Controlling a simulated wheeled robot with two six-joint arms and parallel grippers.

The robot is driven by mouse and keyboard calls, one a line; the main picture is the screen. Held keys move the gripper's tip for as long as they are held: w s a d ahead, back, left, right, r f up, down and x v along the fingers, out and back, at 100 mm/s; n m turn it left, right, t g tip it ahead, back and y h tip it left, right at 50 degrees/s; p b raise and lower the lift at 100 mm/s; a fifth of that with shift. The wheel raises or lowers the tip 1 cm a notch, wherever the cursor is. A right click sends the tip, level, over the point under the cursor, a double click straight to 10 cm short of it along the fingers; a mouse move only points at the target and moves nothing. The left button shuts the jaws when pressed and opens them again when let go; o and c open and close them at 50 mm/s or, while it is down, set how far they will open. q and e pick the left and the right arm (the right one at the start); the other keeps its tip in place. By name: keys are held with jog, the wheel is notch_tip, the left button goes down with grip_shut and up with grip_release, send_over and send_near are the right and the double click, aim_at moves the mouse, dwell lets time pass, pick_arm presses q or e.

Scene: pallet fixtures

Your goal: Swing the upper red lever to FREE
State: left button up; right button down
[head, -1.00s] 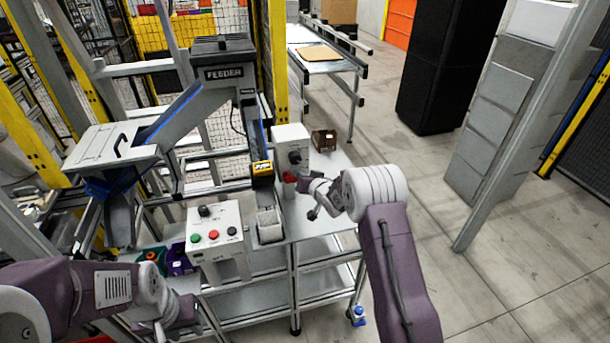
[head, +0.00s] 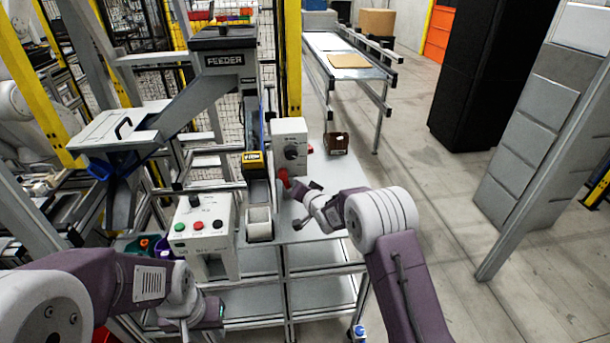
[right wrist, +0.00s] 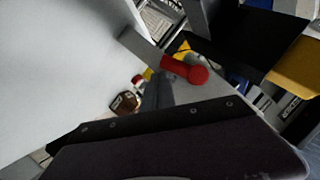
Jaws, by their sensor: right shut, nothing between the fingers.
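The red lever (head: 283,178) is on the lower front of a white box with a black knob (head: 291,152). In the right wrist view the lever's red grip with a round end (right wrist: 187,70) sits on a grey arm beside a pale panel. My right gripper (head: 301,198) is shut and empty, just right of and below the lever, apparently apart from it. Any FREE marking is too small to read. My left gripper (head: 205,314) is low at the left, away from the lever; its fingers are not clear.
The feeder (head: 222,60) and its chute stand left of the box. Open floor lies right.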

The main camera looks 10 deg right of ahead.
jog(key=shift+a+f+b, duration=0.45)
jog(key=shift+a+b, duration=0.05)
jog(key=shift+b, duration=0.15)
jog(key=shift+a, duration=0.1)
dwell(0.4)
